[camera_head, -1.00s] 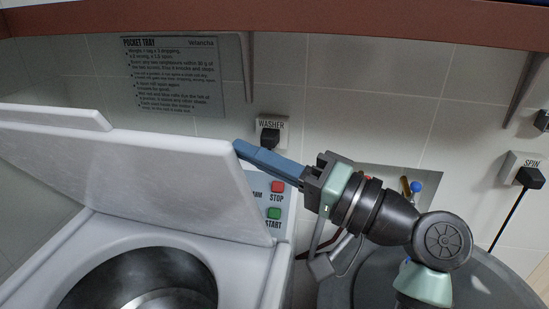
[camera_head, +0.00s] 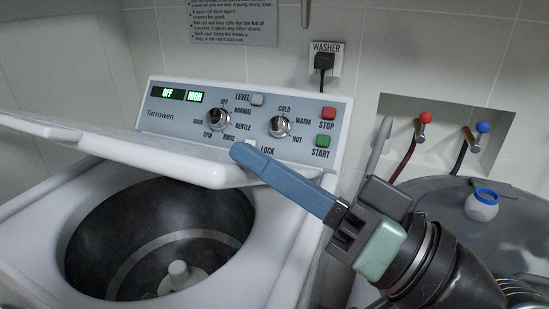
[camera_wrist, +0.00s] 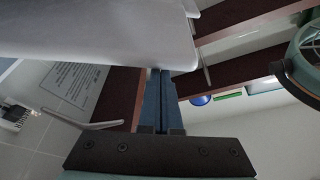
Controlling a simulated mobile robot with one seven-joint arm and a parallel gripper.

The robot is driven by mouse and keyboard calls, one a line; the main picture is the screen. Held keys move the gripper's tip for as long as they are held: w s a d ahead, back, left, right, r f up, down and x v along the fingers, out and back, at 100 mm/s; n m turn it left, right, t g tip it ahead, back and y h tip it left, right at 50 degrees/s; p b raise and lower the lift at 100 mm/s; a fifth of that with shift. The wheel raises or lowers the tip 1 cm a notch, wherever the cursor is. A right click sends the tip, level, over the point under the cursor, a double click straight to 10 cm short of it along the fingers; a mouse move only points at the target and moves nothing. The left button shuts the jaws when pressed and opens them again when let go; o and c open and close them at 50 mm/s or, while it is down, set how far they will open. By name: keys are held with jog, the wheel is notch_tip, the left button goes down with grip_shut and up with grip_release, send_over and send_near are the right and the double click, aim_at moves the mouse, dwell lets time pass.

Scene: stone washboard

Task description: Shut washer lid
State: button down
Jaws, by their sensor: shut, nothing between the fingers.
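The white washer lid (camera_head: 150,152) is partly open, tilted low over the washer (camera_head: 281,232) in the head view. The drum shows below it, with a pale agitator (camera_head: 178,275) inside. My gripper (camera_head: 236,150) is shut and empty, its blue fingers together. The fingertips are at the lid's right front corner and appear to touch it. In the wrist view the lid (camera_wrist: 110,35) fills the upper left, and the fingertips (camera_wrist: 160,75) are at its edge. Exact contact there is hard to tell.
The control panel (camera_head: 222,122) stands behind the lid, with knobs, a red STOP button (camera_head: 328,113) and a green START button (camera_head: 322,141).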

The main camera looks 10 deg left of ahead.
jog(key=s+f+n+g+b, duration=0.1)
jog(key=s+f+n+b, duration=0.1)
jog(key=f+b, duration=0.3)
jog(key=s+f+n+g+y+b, duration=0.1)
jog(key=s+f+n+b, duration=0.1)
jog(key=f+b, duration=0.4)
jog(key=s+a+f+n+b, duration=0.1)
jog(key=s+f+n+b, duration=0.1)
jog(key=f+b, duration=0.3)
jog(key=shift+s+a+f+g+y+b, duration=0.1)
jog(key=shift+s+f+g+y+b, duration=0.25)
jog(key=shift+b, duration=0.75)
jog(key=shift+s+f+n+b, duration=0.1)
jog(key=shift+f+n+b, duration=0.4)
jog(key=shift+f+b, duration=0.55)
jog(key=shift+r, duration=0.15)
